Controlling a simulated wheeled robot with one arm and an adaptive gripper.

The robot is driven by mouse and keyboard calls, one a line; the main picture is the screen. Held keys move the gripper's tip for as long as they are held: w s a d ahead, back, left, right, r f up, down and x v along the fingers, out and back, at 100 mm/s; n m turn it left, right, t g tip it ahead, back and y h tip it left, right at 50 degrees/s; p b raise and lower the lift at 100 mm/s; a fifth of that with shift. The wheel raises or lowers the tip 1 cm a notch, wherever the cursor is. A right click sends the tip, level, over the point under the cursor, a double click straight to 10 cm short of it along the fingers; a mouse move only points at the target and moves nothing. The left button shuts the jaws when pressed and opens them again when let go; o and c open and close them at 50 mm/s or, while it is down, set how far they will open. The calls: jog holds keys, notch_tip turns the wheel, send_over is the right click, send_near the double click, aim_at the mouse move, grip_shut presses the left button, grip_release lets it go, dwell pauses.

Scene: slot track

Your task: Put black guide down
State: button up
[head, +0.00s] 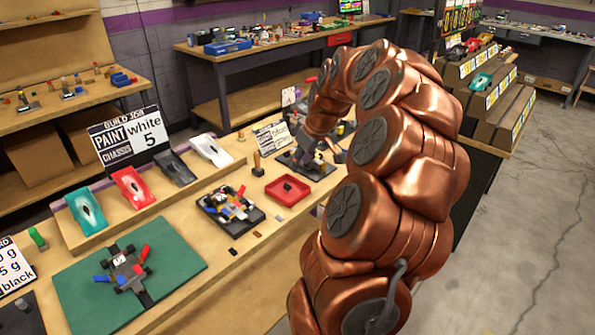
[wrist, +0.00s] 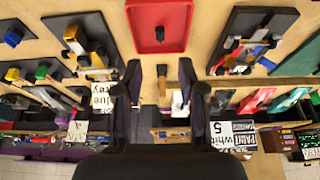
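A small black piece (head: 287,186), which looks like the black guide, lies inside the red tray (head: 272,194) on the workbench. In the wrist view the same black piece (wrist: 160,33) shows on the floor of the red tray (wrist: 178,44), near the top of the picture. My gripper (wrist: 161,72) has its two dark fingers spread apart, and I see nothing held between them. The tray lies beyond the fingertips, apart from them. In the head view my arm arches over the bench, with the gripper end behind the tray and partly hard to make out.
A part-built chassis on a black board (head: 232,208) stands left of the tray. A green mat (head: 90,285) holds another chassis. A wooden peg (head: 257,160) stands behind the tray. Car shells (head: 134,187) line a shelf by the "PAINT white 5" sign (head: 128,139).

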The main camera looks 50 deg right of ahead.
jog(key=s+a+r+n+g+y, duration=0.1)
jog(key=s+a, duration=0.1)
jog(key=a, duration=1)
jog(key=s+a+r+n+g, duration=0.1)
jog(key=s+a, duration=0.1)
jog(key=a, duration=1.1)
jog(key=s+a+f+m+g, duration=0.1)
jog(key=s+a+f+g, duration=0.1)
jog(key=s+a, duration=0.4)
jog(key=s+a+f+g+h, duration=0.1)
jog(key=s+a, duration=0.5)
jog(key=s, duration=0.8)
jog(key=shift+s+a+f+m+g, duration=0.15)
jog(key=shift+s+f+m+g, duration=0.35)
jog(key=shift+f, duration=0.45)
jog(key=shift+w+r, duration=0.15)
notch_tip(320, 180, up, 5)
jog(key=p, duration=0.5)
jog(key=shift+r, duration=0.1)
